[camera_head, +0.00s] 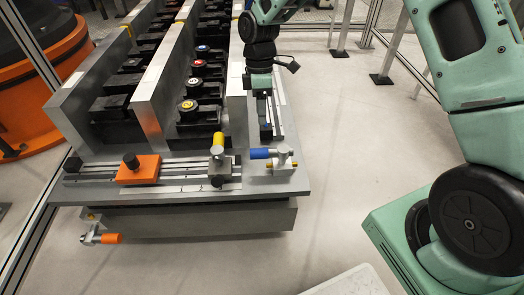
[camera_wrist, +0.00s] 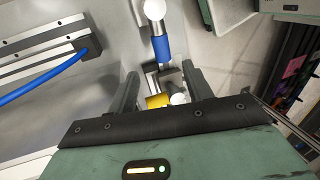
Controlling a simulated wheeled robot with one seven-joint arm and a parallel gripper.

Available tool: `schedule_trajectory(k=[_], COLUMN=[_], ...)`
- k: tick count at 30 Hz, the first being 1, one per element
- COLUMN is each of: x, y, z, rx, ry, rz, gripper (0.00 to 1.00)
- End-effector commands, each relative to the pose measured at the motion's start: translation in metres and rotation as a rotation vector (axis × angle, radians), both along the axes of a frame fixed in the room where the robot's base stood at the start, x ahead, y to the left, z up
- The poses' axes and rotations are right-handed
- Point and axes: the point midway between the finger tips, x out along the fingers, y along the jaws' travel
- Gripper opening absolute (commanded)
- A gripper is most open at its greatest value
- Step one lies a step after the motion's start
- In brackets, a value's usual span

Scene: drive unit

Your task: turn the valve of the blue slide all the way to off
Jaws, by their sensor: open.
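The valve (camera_head: 284,158) with the blue handle (camera_head: 263,153) sits at the front right corner of the grey bench. In the head view its handle lies sideways, pointing left from the silver body. The blue handle (camera_wrist: 160,48) also shows in the wrist view, just beyond the fingertips. A black slide with a blue end (camera_head: 267,127) lies on the short right rail; a blue hose (camera_wrist: 40,80) meets a black slide (camera_wrist: 86,45) in the wrist view. My gripper (camera_wrist: 160,75) is open and empty above the bench. Its fingertips look apart from the handle; their height is unclear.
A yellow-handled valve (camera_head: 218,143) stands left of the blue one. An orange slide block (camera_head: 138,169) sits on the long front rail. An orange-handled valve (camera_head: 104,238) hangs below the bench edge. Tall grey walls (camera_head: 154,100) flank rows of coloured knobs.

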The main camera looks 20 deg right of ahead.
Motion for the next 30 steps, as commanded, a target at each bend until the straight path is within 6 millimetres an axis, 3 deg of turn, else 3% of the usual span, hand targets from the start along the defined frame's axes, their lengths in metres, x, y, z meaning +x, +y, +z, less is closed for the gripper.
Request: schedule_trajectory(k=[1, 6, 15, 21, 30], x=[-0.004, -0.013, -0.027, -0.031, -0.032], y=[0.001, 0.004, 0.008, 0.01, 0.01], z=[-0.015, -0.049, -0.102, -0.118, -0.12], rx=[0.0, 0.0, 0.0, 0.0, 0.001], ry=[0.004, 0.004, 0.003, 0.001, 0.0], rz=[0.001, -0.001, -0.001, -0.001, -0.001], gripper=[0.5, 0.5, 0.5, 0.5, 0.5])
